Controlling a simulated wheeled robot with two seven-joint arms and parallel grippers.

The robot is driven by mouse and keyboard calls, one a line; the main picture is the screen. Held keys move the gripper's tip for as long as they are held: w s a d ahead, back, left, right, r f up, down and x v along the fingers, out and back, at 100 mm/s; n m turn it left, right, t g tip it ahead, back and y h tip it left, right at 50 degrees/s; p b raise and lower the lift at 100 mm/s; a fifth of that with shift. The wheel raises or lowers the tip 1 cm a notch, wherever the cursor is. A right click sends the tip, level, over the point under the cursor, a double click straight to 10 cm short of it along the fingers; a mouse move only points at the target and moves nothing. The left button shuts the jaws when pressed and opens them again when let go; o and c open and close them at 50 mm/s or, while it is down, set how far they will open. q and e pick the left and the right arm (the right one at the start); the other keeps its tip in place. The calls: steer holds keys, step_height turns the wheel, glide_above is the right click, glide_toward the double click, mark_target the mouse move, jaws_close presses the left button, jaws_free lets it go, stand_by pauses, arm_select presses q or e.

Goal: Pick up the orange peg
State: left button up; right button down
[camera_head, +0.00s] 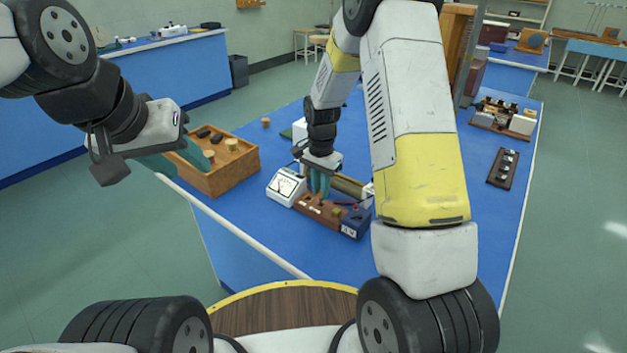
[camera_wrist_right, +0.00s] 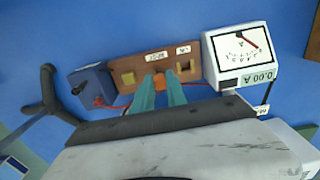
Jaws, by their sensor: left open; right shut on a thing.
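The orange peg (camera_wrist_right: 158,82) shows in the right wrist view between the teal fingertips of my right gripper (camera_wrist_right: 160,90). That gripper is shut on it, and the fingers cover part of the peg. The peg is at the brown wooden board (camera_wrist_right: 139,66), which has two white labels and brass-coloured blocks. I cannot tell whether the peg is clear of the board. In the head view my right gripper (camera_head: 320,187) points down over the board (camera_head: 318,210), and the peg is hard to make out. My left gripper (camera_head: 176,155) is open and empty beside the wooden box at the left.
A white meter (camera_head: 286,186) stands left of the board, and a dark blue block (camera_head: 354,222) with red wire is at its right end. The wooden box (camera_head: 235,176) holds small parts. A dark strip (camera_head: 503,167) lies on the right of the blue table (camera_head: 245,215), whose front is clear.

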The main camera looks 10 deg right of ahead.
steer(key=s+a+r, duration=0.2)
steer(key=s, duration=0.5)
steer(key=s+a+r, duration=0.3)
steer(key=s, duration=0.5)
